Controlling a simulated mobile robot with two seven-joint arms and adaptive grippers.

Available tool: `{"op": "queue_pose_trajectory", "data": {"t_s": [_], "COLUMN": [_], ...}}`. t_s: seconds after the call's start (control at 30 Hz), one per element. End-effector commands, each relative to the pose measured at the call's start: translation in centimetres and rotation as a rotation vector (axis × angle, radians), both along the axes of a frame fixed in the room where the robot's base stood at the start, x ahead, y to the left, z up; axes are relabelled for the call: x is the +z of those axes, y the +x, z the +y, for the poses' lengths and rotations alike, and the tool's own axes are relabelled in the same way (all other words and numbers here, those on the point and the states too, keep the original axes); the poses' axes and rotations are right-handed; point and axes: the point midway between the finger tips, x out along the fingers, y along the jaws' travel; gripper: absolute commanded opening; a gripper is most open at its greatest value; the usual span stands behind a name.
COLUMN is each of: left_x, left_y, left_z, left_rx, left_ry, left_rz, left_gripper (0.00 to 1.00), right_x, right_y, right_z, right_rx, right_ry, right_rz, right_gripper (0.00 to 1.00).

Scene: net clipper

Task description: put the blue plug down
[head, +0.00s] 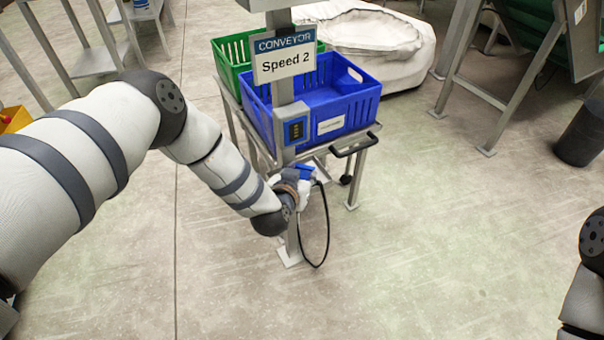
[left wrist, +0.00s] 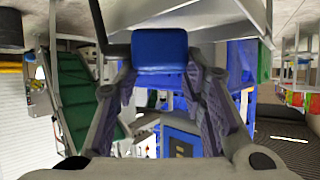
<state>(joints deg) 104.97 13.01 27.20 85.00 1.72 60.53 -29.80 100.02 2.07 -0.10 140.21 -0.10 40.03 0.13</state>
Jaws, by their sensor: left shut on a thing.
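The blue plug (head: 306,171) is held by my left gripper (head: 304,186) in front of the conveyor post, below the control box. A black cable (head: 328,225) hangs from it in a loop towards the floor. In the left wrist view the blue plug (left wrist: 160,50) sits between the two fingers of my left gripper (left wrist: 161,75), which are shut on it. The plug's far side is hidden. My right gripper is out of view; only part of my right arm shows at the right edge.
The post carries a "CONVEYOR Speed 2" sign (head: 283,53) and a control box (head: 296,128). Behind it, a blue crate (head: 350,108) and a green crate (head: 232,58) stand on a metal cart with a black handle (head: 355,145). The floor (head: 450,240) at front right is clear.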

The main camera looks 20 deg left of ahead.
Motion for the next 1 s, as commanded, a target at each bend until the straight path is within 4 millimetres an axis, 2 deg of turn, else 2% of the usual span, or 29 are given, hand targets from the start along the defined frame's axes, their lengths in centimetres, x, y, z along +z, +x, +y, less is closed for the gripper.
{"op": "queue_pose_trajectory", "data": {"t_s": [0.07,0.27,0.3,0.4,0.67,0.77,0.87,1.0], "left_x": [0.4,-0.2,-0.3,-0.1,-0.1,0.9,1.9,3.9], "left_y": [0.1,0.0,0.0,0.1,0.1,0.2,-1.5,-4.8], "left_z": [0.0,0.0,0.0,0.0,0.0,0.0,-0.2,-0.3], "left_rx": [0.000,0.000,0.000,0.000,0.000,0.000,-0.003,-0.003], "left_ry": [0.000,0.001,0.001,0.000,0.000,-0.001,0.000,0.000], "left_rz": [-0.005,-0.003,-0.002,-0.004,-0.004,-0.008,-0.008,-0.014], "left_gripper": [0.08,0.08,0.40,0.58,0.58,0.58,0.58,0.58], "right_x": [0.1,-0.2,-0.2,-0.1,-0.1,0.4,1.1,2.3], "right_y": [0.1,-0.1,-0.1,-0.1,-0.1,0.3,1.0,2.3], "right_z": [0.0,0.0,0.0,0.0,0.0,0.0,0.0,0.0], "right_rx": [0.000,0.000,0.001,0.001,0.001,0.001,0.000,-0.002], "right_ry": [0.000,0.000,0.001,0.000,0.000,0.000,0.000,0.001], "right_rz": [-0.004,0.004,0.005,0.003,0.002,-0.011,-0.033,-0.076], "right_gripper": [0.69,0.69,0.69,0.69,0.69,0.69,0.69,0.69]}}
